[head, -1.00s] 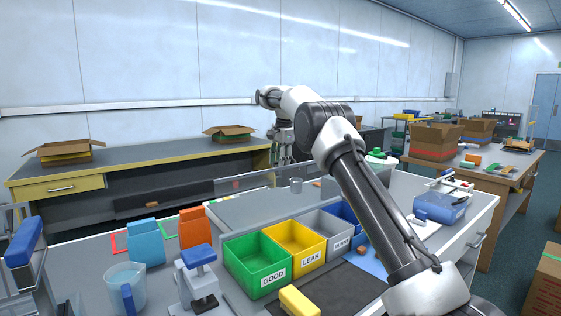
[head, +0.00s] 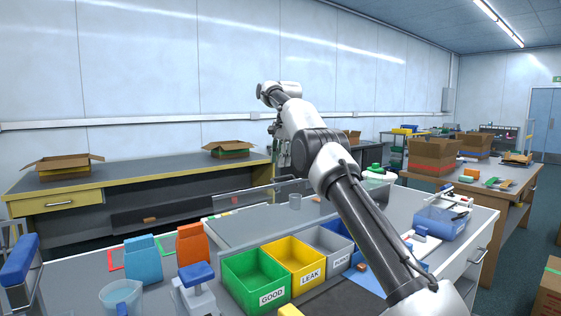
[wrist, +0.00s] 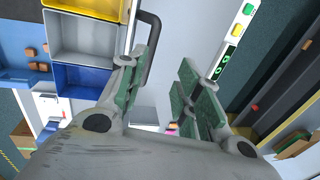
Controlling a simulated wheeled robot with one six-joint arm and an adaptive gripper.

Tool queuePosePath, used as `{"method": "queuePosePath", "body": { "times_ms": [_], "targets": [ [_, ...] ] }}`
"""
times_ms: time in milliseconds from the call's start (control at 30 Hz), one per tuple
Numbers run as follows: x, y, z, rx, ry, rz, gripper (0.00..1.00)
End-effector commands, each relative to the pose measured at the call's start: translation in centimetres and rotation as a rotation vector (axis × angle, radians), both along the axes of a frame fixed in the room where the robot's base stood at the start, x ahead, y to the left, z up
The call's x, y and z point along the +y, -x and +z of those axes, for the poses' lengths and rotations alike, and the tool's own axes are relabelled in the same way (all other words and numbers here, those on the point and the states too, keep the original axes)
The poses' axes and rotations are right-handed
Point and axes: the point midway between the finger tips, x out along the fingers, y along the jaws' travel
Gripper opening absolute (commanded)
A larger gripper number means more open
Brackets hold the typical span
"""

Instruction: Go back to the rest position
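My gripper (head: 283,155) is raised above the far side of the workbench in the head view, with my arm reaching up and away from the right front. In the wrist view the green-padded fingers of my gripper (wrist: 162,95) stand apart with nothing between them. Its fingers look small and partly hidden by my arm in the head view.
Below are a green GOOD bin (head: 256,280), a yellow LEAK bin (head: 294,262) and a grey bin (head: 330,240). A blue pouch (head: 144,261) and an orange pouch (head: 192,244) stand at left. A clear jug (head: 120,298) stands in front. Open air surrounds my gripper.

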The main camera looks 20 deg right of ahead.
Motion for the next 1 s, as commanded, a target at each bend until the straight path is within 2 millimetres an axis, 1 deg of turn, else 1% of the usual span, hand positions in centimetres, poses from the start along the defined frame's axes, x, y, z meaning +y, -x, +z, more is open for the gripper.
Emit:
{"method": "queuePosePath", "body": {
  "times_ms": [67, 167, 267, 367, 400, 467, 500, 567, 667, 700, 767, 800, 867, 900, 967, 1000],
  "targets": [
    [0.0, 0.0, 0.1, 0.0, 0.0, 0.001, 0.34],
    [-0.2, 0.5, 0.8, -0.006, 0.004, 0.016, 0.34],
    [-0.5, 1.7, 2.7, -0.018, 0.014, 0.061, 0.34],
    [-1.2, 4.0, 5.2, -0.034, 0.031, 0.134, 0.34],
    [-1.4, 5.1, 6.2, -0.043, 0.04, 0.166, 0.34],
    [-1.8, 7.0, 7.5, -0.054, 0.053, 0.217, 0.34],
    [-2.1, 8.3, 8.3, -0.062, 0.062, 0.251, 0.34],
    [-2.5, 10.4, 9.3, -0.073, 0.076, 0.301, 0.34],
    [-3.1, 14.2, 10.6, -0.092, 0.101, 0.385, 0.34],
    [-3.4, 15.8, 10.9, -0.099, 0.111, 0.418, 0.34],
    [-3.7, 18.3, 11.3, -0.11, 0.127, 0.469, 0.34],
    [-4.0, 20.0, 11.4, -0.115, 0.137, 0.501, 0.34],
    [-4.3, 22.7, 11.3, -0.125, 0.154, 0.553, 0.34],
    [-4.5, 24.5, 11.2, -0.132, 0.165, 0.585, 0.34],
    [-4.8, 27.2, 10.8, -0.141, 0.182, 0.635, 0.34],
    [-5.0, 29.1, 10.5, -0.148, 0.194, 0.668, 0.34]
  ]
}}
